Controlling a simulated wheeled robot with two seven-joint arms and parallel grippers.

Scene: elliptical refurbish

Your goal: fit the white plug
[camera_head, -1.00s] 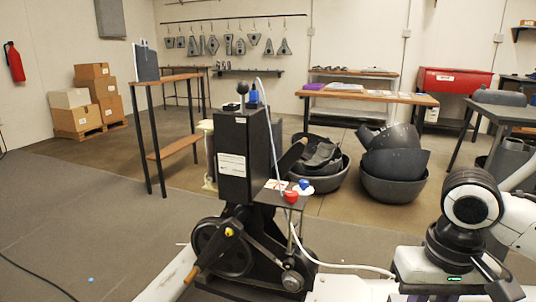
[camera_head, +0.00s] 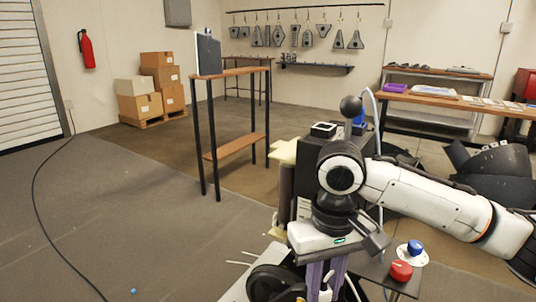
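My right arm reaches in from the right, across the black machine (camera_head: 318,150). Its gripper (camera_head: 326,280) points down in front of the machine, with two purplish fingers close together. I cannot pick out the white plug for certain. A small white-topped piece (camera_head: 324,129) sits on top of the machine. A red knob (camera_head: 401,271) and a blue knob (camera_head: 415,247) on a white disc stand on the small side shelf, right of the gripper. My arm hides much of the machine's front. My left gripper is not in view.
A tall narrow wooden table (camera_head: 232,72) with a dark panel (camera_head: 208,53) stands behind, left of the machine. Stacked cardboard boxes (camera_head: 160,75) are by the wall. A black cable (camera_head: 38,205) lies on the floor, which is otherwise open at left. Dark bins (camera_head: 495,170) stand at right.

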